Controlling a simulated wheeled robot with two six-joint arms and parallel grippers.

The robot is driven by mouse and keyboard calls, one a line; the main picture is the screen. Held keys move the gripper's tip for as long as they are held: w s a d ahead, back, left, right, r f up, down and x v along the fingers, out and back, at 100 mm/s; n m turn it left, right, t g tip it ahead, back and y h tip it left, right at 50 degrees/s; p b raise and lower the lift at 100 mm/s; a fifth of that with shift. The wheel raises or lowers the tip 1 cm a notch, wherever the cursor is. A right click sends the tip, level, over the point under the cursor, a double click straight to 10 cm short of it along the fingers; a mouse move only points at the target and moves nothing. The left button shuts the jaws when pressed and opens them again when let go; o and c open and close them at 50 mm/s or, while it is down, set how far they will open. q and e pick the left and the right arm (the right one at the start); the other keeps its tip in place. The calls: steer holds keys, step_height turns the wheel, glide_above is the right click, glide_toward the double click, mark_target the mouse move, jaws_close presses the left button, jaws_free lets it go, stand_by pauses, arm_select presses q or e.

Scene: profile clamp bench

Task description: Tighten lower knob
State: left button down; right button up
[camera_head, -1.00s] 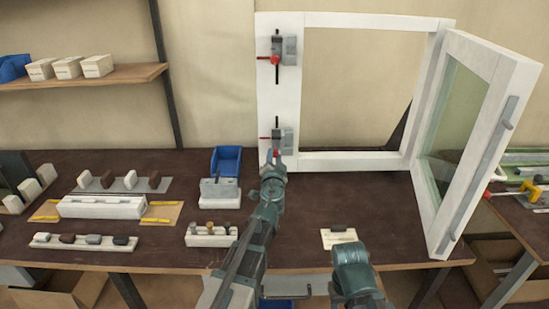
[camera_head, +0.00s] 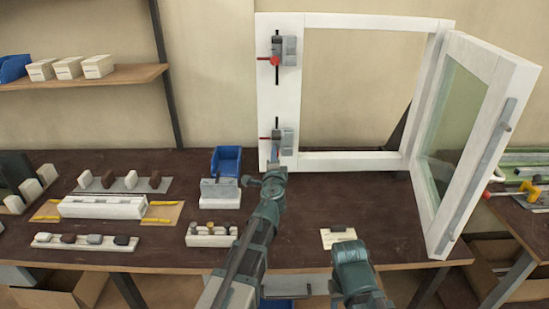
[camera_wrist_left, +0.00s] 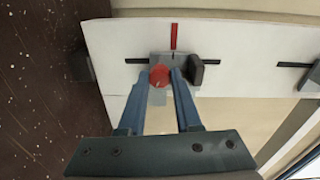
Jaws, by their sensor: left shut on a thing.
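The lower clamp (camera_head: 277,136) sits on the left post of the white frame, with a dark vertical bar and a red bar pointing left. In the left wrist view it shows as a grey body with a round red knob (camera_wrist_left: 159,77) and a dark grip (camera_wrist_left: 205,74) beside it. My left gripper (camera_wrist_left: 170,78) is shut on the red knob; its arm hides the knob in the head view. The upper clamp (camera_head: 284,50), with its own red knob (camera_head: 274,60), is higher on the same post.
The white frame (camera_head: 350,20) stands on the dark bench, its glazed sash (camera_head: 488,130) swung open at right. A blue bin (camera_head: 226,160), a grey block fixture and holders stand left of my left arm. A card (camera_head: 339,238) lies near the front edge.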

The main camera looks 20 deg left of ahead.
arm_select(q)
steer(key=shift+m, duration=0.4)
steer(key=c, duration=0.6)
jaws_free()
